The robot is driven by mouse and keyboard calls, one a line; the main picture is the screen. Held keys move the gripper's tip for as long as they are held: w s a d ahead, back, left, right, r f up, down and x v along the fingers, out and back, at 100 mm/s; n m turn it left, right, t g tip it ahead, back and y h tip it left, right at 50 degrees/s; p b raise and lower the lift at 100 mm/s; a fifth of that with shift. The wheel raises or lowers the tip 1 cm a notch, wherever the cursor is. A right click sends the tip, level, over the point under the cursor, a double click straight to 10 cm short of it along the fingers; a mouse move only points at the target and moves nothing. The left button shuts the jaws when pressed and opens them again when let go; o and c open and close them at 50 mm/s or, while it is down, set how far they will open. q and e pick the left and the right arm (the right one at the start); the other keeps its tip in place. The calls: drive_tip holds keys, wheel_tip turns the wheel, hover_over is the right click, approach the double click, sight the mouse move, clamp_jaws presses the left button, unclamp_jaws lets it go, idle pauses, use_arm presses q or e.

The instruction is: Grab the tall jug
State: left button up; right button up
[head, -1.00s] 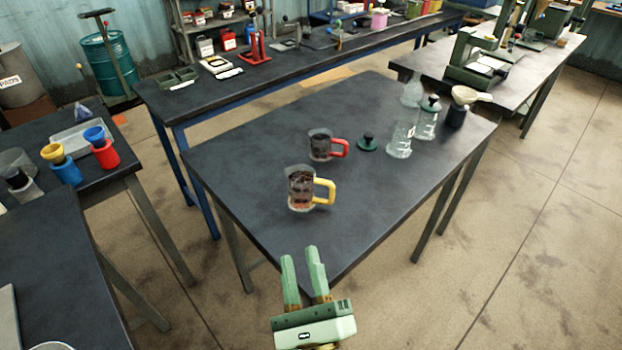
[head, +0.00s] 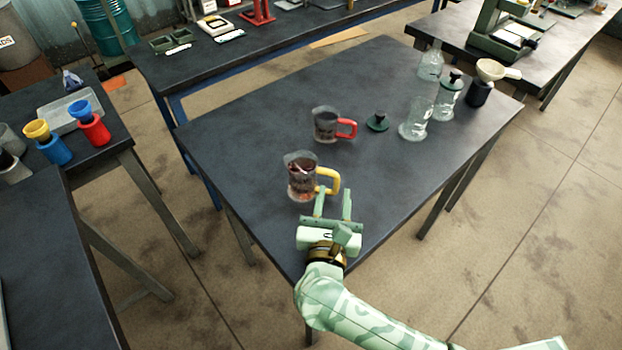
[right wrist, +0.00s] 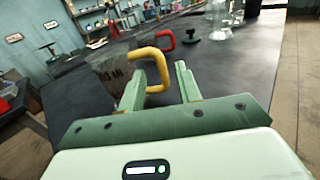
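The larger of two glass jugs, the one with the yellow handle (head: 300,178), stands upright near the left front of the middle table and holds dark liquid. Its yellow handle also shows in the right wrist view (right wrist: 160,66). My right gripper (head: 334,198) is open and empty at the handle side of this jug. In the right wrist view my right gripper (right wrist: 155,82) has the handle between its open fingers in the picture; I cannot tell how deep it sits. A smaller jug with a red handle (head: 325,125) stands behind it. My left gripper is not in view.
A dark green knobbed lid (head: 377,122) lies right of the red-handled jug. Clear glass bottles (head: 413,125) and a dark container with a cream funnel (head: 480,90) stand at the table's right end. The table's left part is clear.

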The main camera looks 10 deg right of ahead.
sight(336, 182)
drive_tip(key=x, duration=0.4)
drive_tip(key=shift+w+d+f, duration=0.1)
drive_tip(key=shift+f, duration=0.05)
drive_tip(key=shift+w+d, duration=0.2)
drive_tip(key=shift+w, duration=0.25)
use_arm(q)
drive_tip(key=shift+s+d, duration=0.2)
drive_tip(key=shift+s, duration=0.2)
use_arm(e)
clamp_jaws()
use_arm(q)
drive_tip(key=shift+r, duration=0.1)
use_arm(e)
drive_tip(key=shift+a+r, duration=0.1)
drive_tip(key=shift+r, duration=0.15)
